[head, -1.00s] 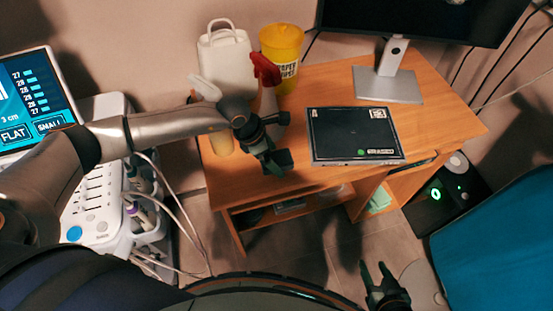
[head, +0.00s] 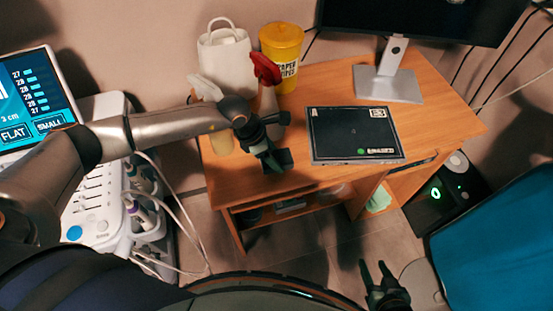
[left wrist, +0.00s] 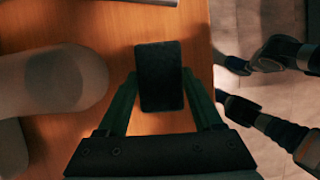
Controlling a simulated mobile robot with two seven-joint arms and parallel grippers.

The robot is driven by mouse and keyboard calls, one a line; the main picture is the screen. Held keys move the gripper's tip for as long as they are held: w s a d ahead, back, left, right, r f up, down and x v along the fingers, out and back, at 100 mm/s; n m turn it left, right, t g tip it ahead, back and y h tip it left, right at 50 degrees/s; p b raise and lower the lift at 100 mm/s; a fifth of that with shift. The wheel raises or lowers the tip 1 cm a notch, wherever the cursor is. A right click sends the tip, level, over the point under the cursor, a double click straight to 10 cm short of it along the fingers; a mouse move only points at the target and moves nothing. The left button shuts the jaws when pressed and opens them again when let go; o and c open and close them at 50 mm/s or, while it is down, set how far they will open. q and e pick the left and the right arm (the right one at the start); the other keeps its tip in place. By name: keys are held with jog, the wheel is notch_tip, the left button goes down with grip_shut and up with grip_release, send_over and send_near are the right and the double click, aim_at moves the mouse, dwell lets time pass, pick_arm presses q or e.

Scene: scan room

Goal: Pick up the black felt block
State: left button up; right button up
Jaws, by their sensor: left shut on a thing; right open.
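The black felt block (left wrist: 160,75) is a dark rectangular block between the fingers of my left gripper (left wrist: 160,92) in the left wrist view, over the wooden desk. My left gripper (head: 275,160) is shut on the block, near the desk's front left edge in the head view. There the block is hard to tell apart from the dark fingers. I cannot tell whether it still touches the desk. My right gripper (head: 381,275) is open and empty, low in front of the desk, above the floor.
On the wooden desk (head: 445,125) stand a flat black case (head: 350,130), a monitor (head: 390,85), a red-topped spray bottle (head: 267,85), a second bottle (head: 220,135), a white canister (head: 226,60) and a yellow wipes tub (head: 283,50). An ultrasound console (head: 95,210) is at left, a blue couch (head: 505,245) at right.

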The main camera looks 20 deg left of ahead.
aim_at(282, 158)
pick_arm(q)
jog(key=shift+r, duration=0.5)
jog(key=r, duration=0.2)
jog(key=shift+s+d+r+b, duration=0.15)
jog(key=shift+d+r+b, duration=0.1)
jog(key=shift+r+b, duration=0.15)
jog(key=s+d+r+b, duration=0.1)
jog(key=s+d+r, duration=0.8)
jog(key=shift+s+d+r+b, duration=0.15)
jog(key=shift+s+b, duration=0.2)
jog(key=shift+b, duration=0.05)
